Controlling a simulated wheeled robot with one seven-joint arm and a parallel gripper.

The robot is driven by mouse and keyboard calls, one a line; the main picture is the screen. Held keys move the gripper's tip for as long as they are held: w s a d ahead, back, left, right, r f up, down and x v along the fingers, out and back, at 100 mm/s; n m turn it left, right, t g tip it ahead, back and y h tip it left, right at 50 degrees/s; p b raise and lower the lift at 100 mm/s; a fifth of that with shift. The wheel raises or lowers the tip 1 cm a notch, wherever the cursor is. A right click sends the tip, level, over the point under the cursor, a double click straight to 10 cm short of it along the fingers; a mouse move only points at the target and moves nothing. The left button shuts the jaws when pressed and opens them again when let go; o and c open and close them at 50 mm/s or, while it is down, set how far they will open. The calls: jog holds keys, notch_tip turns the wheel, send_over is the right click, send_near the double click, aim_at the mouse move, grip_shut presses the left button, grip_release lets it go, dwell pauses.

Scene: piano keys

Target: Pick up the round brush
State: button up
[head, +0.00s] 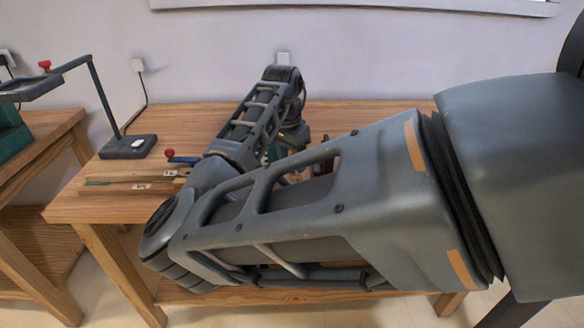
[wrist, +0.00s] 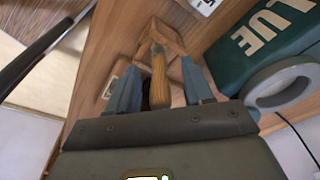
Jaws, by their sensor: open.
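In the wrist view my gripper (wrist: 159,67) is open, with one blue finger on each side of a wooden handle (wrist: 159,80). The handle joins a wider wooden head (wrist: 163,36) just beyond the fingertips. I cannot tell whether this wooden tool is the round brush. A dark shape sits by the left finger, partly hidden. In the head view my arm hides most of the gripper and the work spot.
A green box (wrist: 262,30) with white letters and a grey ring (wrist: 280,86) lie to the right in the wrist view. In the head view, a black lamp (head: 128,147) and labelled wooden strips (head: 120,187) are on the left of the wooden table (head: 370,109).

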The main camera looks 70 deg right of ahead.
jog(key=shift+c, duration=0.5)
grip_shut()
jog(key=shift+r, duration=0.15)
notch_tip(320, 180, up, 4)
jog(key=s+d+r, duration=0.2)
jog(key=s+r, duration=0.4)
jog(key=s, duration=0.5)
jog(key=shift+s+r, duration=0.25)
jog(key=shift+r, duration=0.1)
